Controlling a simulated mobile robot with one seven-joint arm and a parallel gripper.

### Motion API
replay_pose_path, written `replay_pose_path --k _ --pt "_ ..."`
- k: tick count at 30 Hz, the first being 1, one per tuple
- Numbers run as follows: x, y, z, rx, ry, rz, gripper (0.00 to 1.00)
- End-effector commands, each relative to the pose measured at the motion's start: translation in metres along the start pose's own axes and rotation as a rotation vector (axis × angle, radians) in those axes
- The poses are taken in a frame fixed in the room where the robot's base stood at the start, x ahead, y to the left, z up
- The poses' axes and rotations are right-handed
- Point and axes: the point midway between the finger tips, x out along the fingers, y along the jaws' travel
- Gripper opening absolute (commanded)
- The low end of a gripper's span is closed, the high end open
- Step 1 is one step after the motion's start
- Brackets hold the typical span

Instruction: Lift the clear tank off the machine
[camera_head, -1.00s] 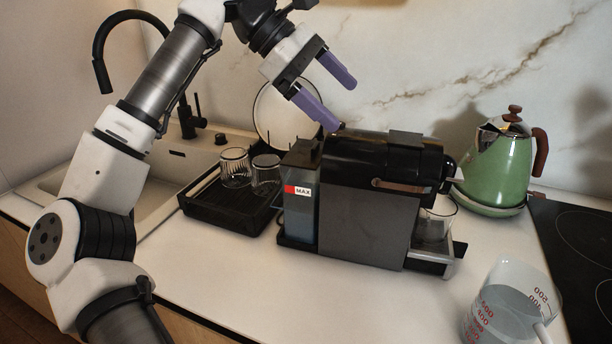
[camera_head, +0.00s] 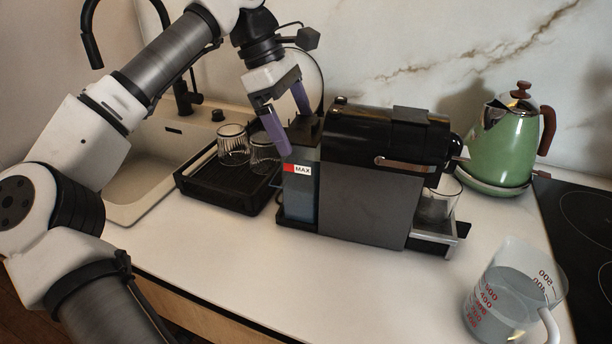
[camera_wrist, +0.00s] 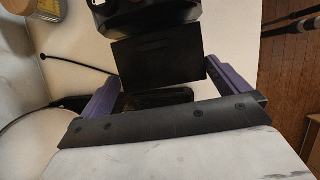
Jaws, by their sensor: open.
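The coffee machine (camera_head: 365,185) stands on the white counter, black on top with a grey side. The clear tank (camera_head: 300,200), with a dark lid and a red-and-white MAX label, sits upright at the machine's left end. My gripper (camera_head: 290,125) is open, its purple fingers pointing down over the tank's top, one finger at the near side and one at the far side. In the wrist view my gripper (camera_wrist: 172,92) has its fingers spread to either side of the tank's dark lid (camera_wrist: 157,98). I cannot tell whether either finger touches the tank.
A black drying tray (camera_head: 215,190) with two glasses stands left of the tank, beside the sink (camera_head: 150,170). A glass (camera_head: 437,203) stands on the machine's drip tray. A green kettle (camera_head: 503,150) and a measuring jug (camera_head: 505,300) are to the right.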

Motion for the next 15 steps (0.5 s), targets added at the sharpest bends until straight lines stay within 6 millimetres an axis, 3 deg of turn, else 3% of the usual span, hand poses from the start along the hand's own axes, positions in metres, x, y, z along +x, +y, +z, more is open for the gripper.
replay_pose_path --k 9,15 --pt "0.042 -0.003 0.006 -0.001 0.0 -0.001 1.0" --pt "0.049 -0.003 0.005 -0.001 0.0 0.001 1.0"
